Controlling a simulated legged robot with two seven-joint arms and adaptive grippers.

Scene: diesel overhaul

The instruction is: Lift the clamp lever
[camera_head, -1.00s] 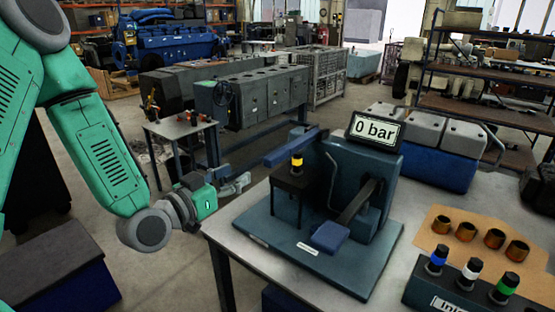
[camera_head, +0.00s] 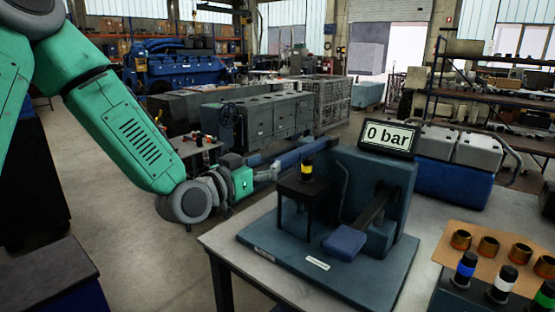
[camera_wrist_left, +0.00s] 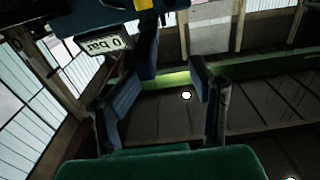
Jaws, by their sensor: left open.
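The blue bar (camera_head: 302,153), which I take for the clamp lever, sticks out to the left from the dark blue test stand (camera_head: 385,190). My left gripper (camera_head: 272,171) is open at the bar's outer left end. In the left wrist view, the bar (camera_wrist_left: 148,56) comes down from the top towards the opening of the left gripper (camera_wrist_left: 163,94), closer to the left finger. I cannot tell whether a finger touches it. A yellow-banded injector (camera_head: 307,170) stands upright in the small black stand below the bar. My right gripper is out of view.
The stand's gauge (camera_head: 390,136) reads 0 bar. A blue-padded handle (camera_head: 344,242) juts out in front. Several brass cups (camera_head: 488,246) and a rack with banded injectors (camera_head: 502,284) are at the right.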

